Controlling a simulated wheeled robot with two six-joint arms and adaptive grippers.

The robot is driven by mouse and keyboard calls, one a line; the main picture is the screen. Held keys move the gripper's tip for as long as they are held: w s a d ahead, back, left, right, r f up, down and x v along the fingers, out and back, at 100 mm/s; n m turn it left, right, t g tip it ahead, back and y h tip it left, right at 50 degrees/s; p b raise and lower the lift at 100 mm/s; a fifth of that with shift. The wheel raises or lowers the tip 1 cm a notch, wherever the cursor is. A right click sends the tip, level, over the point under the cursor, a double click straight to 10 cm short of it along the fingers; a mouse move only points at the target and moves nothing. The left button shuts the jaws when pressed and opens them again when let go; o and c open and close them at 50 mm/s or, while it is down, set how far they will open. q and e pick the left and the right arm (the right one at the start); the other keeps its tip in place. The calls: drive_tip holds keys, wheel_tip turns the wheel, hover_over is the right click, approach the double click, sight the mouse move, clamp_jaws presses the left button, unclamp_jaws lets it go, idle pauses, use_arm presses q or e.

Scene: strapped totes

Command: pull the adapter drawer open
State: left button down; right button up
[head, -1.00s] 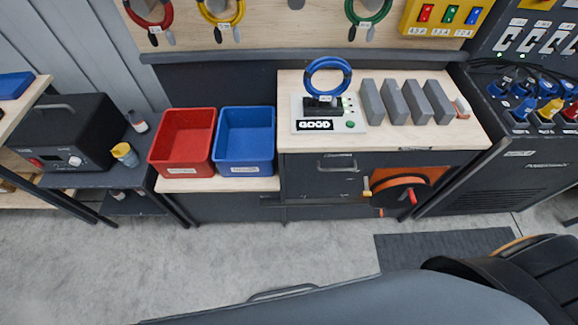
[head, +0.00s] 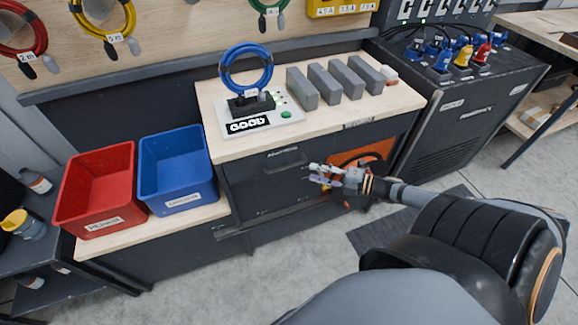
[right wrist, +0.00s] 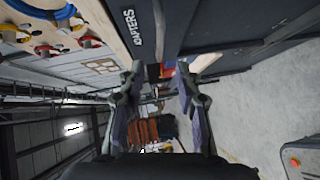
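The adapter drawer (head: 250,180) is a dark front under the wooden top of the bench. It looks shut and flush, with a small white label and a bar handle (head: 283,161) near its top edge. In the right wrist view the drawer's dark front (right wrist: 146,38) carries white lettering, partly cut off, ending in "APTERS". My right gripper (head: 322,178) is in front of the bench, to the right of the handle and a little lower, apart from it. The right wrist view shows its two fingers (right wrist: 160,90) spread with nothing between them. My left gripper is not in view.
An orange reel (head: 372,160) sits in the bench right behind my right gripper, partly hidden by it. Red (head: 98,225) and blue (head: 180,195) bins stand to the left. A tester (head: 258,117) with a blue coil and several grey blocks stand on top.

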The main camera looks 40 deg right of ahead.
sight(289, 166)
drive_tip(key=b+x, duration=0.7)
drive_tip(key=x, duration=0.3)
drive_tip(key=shift+w, duration=0.2)
clamp_jaws()
